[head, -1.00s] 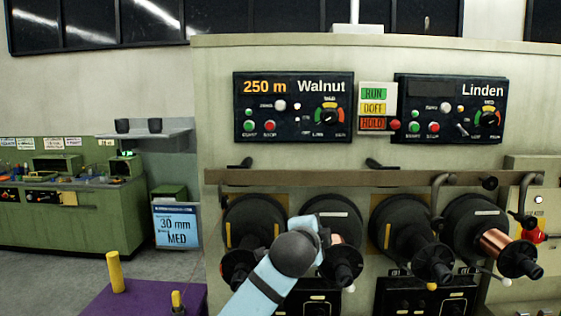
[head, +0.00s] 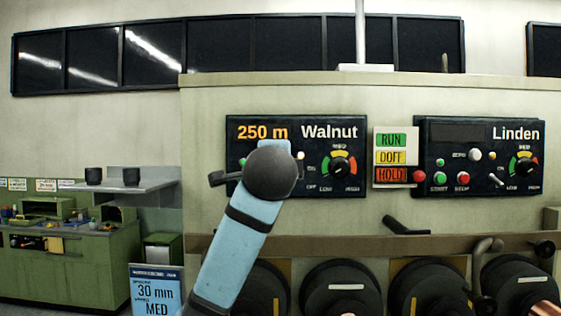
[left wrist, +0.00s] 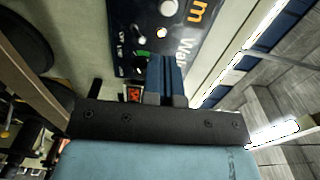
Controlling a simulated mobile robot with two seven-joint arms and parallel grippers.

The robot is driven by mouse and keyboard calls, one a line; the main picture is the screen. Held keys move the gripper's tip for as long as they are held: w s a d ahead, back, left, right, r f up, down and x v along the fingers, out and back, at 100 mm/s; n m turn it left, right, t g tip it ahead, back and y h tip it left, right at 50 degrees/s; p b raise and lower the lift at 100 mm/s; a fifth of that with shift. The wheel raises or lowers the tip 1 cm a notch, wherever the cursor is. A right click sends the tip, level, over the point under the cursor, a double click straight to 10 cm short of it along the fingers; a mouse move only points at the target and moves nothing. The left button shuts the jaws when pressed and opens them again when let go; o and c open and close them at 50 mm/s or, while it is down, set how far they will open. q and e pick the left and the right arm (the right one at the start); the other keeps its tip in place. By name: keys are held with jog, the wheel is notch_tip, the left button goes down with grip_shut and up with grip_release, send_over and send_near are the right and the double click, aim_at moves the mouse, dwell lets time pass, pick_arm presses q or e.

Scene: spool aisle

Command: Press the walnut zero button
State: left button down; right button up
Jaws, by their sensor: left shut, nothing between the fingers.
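The Walnut panel (head: 232,128) is a black plate reading 250 m, mounted on the pale machine front. My left arm covers its middle left part, so its zero button is hidden in the head view. In the left wrist view the panel appears turned sideways, and the pale round zero button (left wrist: 168,8) shows at the top edge, with a small lit lamp (left wrist: 162,32) beside it. My left gripper (left wrist: 168,60) is shut and empty, its fingertips in front of the panel near the Walnut lettering. Whether they touch it I cannot tell.
The Walnut speed dial (head: 340,165) is right of my arm. The RUN/DOFF/HOLD sign (head: 391,157) and the Linden panel (head: 450,185) with similar buttons are farther right. Below are a rail (head: 340,245) and a dark lever (head: 405,225), then several spools.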

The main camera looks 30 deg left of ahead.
pick_arm(q)
jog(key=p+x, duration=0.4)
jog(key=x, duration=1)
jog(key=shift+p, duration=0.35)
pick_arm(e)
jog(key=r, duration=0.3)
jog(key=shift+s+d+r+m, duration=0.1)
jog(key=shift+d+r+m, duration=0.15)
jog(key=shift+m, duration=0.15)
pick_arm(q)
jog(key=shift+a+r, duration=0.1)
jog(key=shift+a, duration=0.05)
pick_arm(e)
jog(key=shift+f, duration=0.1)
